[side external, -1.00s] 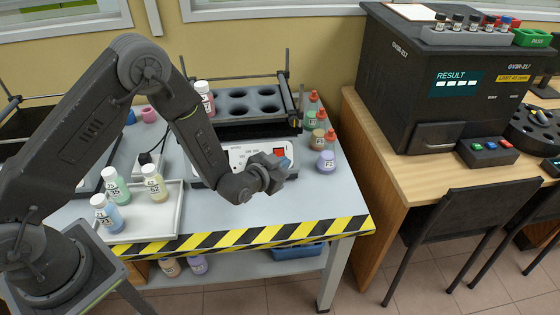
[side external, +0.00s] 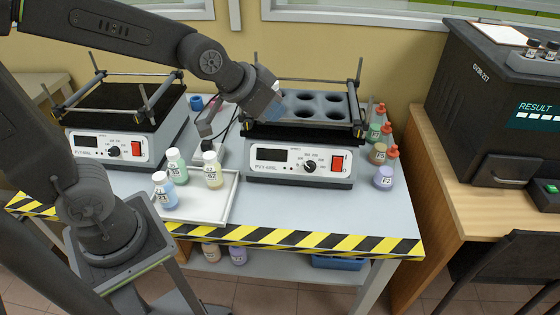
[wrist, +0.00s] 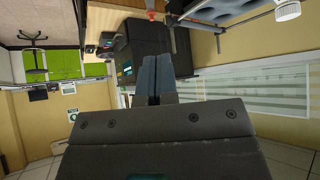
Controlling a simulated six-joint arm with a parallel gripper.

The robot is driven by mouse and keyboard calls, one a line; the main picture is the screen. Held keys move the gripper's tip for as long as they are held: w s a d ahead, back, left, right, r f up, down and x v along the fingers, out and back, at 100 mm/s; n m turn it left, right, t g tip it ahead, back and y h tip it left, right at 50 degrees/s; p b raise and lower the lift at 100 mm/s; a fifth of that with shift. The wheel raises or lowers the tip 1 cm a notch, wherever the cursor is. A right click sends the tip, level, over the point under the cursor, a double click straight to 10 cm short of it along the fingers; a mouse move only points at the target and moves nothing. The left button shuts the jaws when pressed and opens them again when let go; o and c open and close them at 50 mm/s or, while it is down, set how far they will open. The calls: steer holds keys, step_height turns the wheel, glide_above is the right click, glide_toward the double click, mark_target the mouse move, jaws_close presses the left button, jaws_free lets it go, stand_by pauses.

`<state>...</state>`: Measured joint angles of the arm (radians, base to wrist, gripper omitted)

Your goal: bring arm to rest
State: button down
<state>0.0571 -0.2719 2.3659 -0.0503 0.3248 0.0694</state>
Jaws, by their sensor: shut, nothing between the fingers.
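My gripper (side external: 276,106) is in front of the left side of the right-hand shaker (side external: 298,168) in the side view, raised about level with its holed rack (side external: 322,97). My gripper's two fingers (wrist: 157,78) are together and empty in the wrist view. My arm reaches up from its base at the left and across the top of the picture. The wrist view looks out into the room, with the scene turned over.
A white tray (side external: 206,213) holds several capped bottles, one of them yellow (side external: 212,170). Several bottles, including a purple one (side external: 384,178), stand right of the shaker. A second shaker (side external: 110,148) stands at the left. The black analyser (side external: 475,110) is on the right desk.

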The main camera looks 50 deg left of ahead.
steer(key=s+a+r+g, duration=0.1)
steer(key=s, duration=0.6)
steer(key=s+a+n+g, duration=0.1)
steer(key=s, duration=0.6)
steer(key=shift+a+r+g+y, duration=0.15)
steer(key=shift+r+g+y, duration=0.15)
steer(key=shift+r+y, duration=0.1)
stand_by(0.4)
